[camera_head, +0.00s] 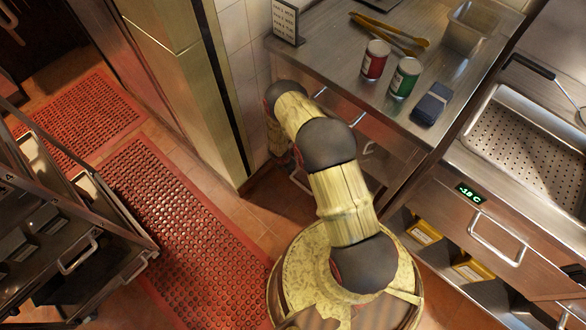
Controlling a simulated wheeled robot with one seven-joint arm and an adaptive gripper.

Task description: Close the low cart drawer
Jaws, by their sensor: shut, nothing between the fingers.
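A dark metal cart (112,226) stands at the left edge, seen from above. It has a metal handle (77,254) and another, lower handle (138,267) on its right side. The lower handle's part sits farther out to the right than the upper one. I cannot tell exactly how far the low drawer is open. My arm rises from my base at the bottom middle and bends down beside the steel counter. Its far end is hidden behind my own arm links, and my gripper's fingers do not show. My arm is well to the right of the cart.
A red perforated mat (185,240) lies between the cart and my base, with clear floor there. The steel counter (335,75) holds a red can (375,60), a green can (404,78), and tongs (390,35). A drawer unit (500,225) with a display stands at right.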

